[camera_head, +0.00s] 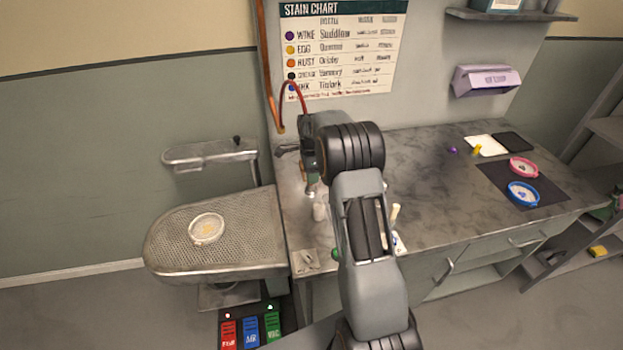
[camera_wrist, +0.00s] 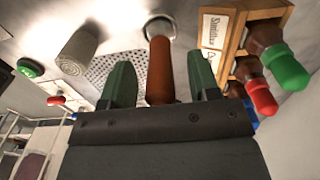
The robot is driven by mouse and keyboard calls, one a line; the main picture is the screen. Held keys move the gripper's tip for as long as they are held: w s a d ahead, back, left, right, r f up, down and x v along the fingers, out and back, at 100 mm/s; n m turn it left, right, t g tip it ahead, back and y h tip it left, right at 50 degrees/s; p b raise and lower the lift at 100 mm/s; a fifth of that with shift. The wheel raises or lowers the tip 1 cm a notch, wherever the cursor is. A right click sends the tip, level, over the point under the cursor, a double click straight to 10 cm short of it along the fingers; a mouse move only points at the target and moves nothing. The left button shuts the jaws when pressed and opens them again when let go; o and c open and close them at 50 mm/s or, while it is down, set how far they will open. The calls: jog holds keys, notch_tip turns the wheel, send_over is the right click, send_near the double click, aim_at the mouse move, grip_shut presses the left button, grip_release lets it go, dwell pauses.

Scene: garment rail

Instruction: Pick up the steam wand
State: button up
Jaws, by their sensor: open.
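In the wrist view, a reddish-brown cylinder (camera_wrist: 160,78) with a metal collar at its far end stands between my fingers; it looks like the handle of the steam wand. My gripper (camera_wrist: 161,68) is open, with one green finger on each side of the cylinder and a visible gap on both sides. In the head view my arm covers the gripper and most of the wand. A thin red hose (camera_head: 291,86) arcs from the copper pipe down behind my wrist.
Close to my fingers, a wooden box (camera_wrist: 232,35) holds bottles with red (camera_wrist: 262,98) and green (camera_wrist: 287,66) caps. A grey cylinder (camera_wrist: 77,50) is on the other side. A perforated metal board (camera_head: 240,225) is left of the counter; the counter's middle (camera_head: 430,175) is clear.

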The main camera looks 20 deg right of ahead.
grip_shut()
dwell(0.5)
jog(key=shift+r, duration=0.15)
jog(key=shift+r, duration=0.25)
jog(key=r, duration=0.3)
jog(key=shift+s+a+b, duration=0.2)
jog(key=shift+b, duration=0.2)
jog(key=s+a+r+b, duration=0.3)
jog(key=s+a+r, duration=0.5)
jog(key=s+r, duration=0.1)
jog(key=shift+s+r, duration=0.15)
jog(key=shift+s, duration=0.65)
